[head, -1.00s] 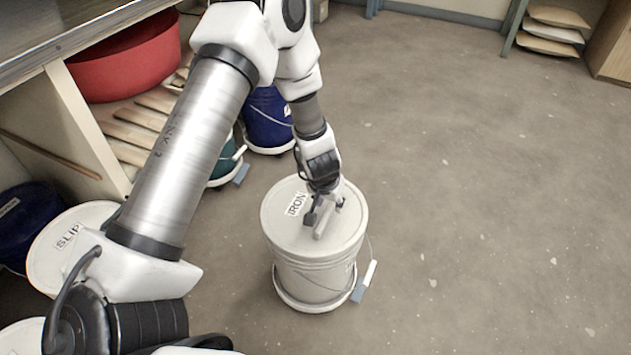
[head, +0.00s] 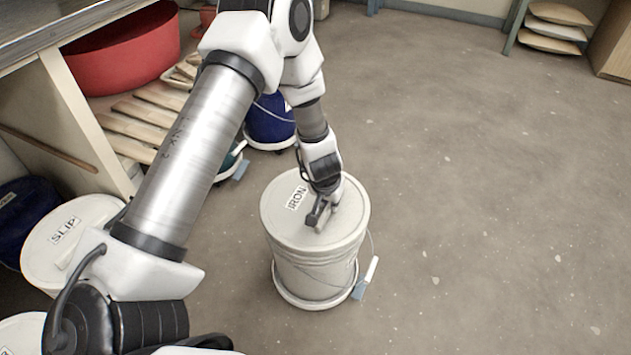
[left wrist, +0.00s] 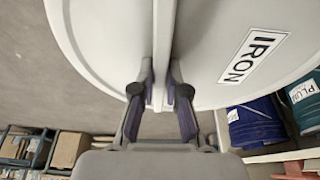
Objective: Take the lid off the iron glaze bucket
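The iron glaze bucket (head: 315,275) is white and stands upright on the floor on a low round base. Its white lid (head: 340,220) carries an "IRON" label, which also shows in the left wrist view (left wrist: 253,55). The lid rests on the bucket's top; I see no clear gap under it. My left gripper (head: 321,218) is over the lid and shut on its raised bar handle. In the left wrist view the bar (left wrist: 160,50) runs between the two dark finger pads (left wrist: 160,105). My right gripper is not in view.
A "SLIP" bucket (head: 50,245) stands at left. A blue bucket (head: 268,125) stands behind the iron one, near wooden slats (head: 130,130) and a red tub (head: 125,60). A small blue-grey tag with a white handle hangs beside the bucket (head: 364,282). Floor to the right is clear.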

